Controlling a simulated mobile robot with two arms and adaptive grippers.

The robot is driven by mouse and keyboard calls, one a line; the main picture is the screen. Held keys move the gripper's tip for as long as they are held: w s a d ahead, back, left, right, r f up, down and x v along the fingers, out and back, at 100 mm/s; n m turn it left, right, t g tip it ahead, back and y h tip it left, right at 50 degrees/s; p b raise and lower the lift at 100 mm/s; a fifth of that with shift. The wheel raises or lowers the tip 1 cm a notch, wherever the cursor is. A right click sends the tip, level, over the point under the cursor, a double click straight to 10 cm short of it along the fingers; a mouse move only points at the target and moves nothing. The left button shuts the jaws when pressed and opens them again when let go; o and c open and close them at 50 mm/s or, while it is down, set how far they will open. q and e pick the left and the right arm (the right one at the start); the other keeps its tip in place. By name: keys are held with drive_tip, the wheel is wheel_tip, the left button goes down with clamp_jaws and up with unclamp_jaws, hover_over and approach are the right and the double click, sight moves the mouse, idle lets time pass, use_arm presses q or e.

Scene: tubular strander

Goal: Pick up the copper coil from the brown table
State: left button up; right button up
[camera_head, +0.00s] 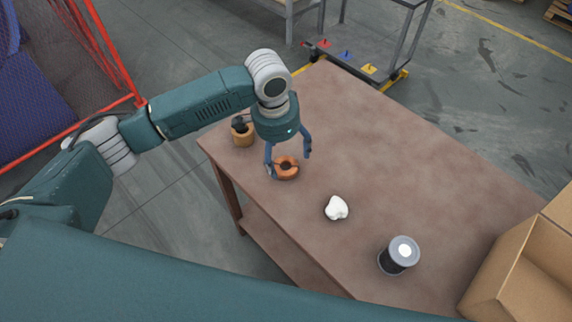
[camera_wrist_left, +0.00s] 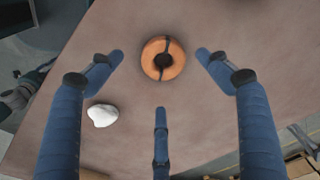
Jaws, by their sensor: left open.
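The copper coil (camera_head: 287,173) is an orange-brown ring with a dark band, lying flat on the brown table (camera_head: 370,130) near its left edge. It also shows in the left wrist view (camera_wrist_left: 163,57), at the top middle, with bare table around it. My left gripper (camera_head: 287,163) is above the coil, its blue fingers spread. In the left wrist view the open fingers (camera_wrist_left: 160,75) stand on both sides of the coil and below it, not touching it. My right gripper is not in view.
A white lump (camera_head: 336,208) and a dark cylinder with a grey top (camera_head: 399,256) stand on the table to the right of the coil. A brown spool-like object (camera_head: 242,132) sits at the left corner. A cardboard box (camera_head: 530,265) is at the lower right. The table's far part is clear.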

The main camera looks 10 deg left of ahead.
sight(287, 169)
use_arm(q)
drive_tip(key=f, duration=0.1)
drive_tip(key=f+p, duration=0.1)
drive_tip(key=f, duration=0.3)
drive_tip(key=shift+w, duration=0.4)
drive_tip(key=shift+w+d+f, duration=0.1)
drive_tip(key=shift+f, duration=0.25)
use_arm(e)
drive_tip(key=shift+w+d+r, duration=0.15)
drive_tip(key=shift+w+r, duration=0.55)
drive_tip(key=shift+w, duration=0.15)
use_arm(q)
drive_tip(key=shift+c, duration=0.6)
drive_tip(key=c, duration=1.2)
drive_tip(key=shift+r, duration=0.1)
drive_tip(key=shift+c, duration=0.6)
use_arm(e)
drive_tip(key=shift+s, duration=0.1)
use_arm(q)
drive_tip(key=shift+r, duration=0.1)
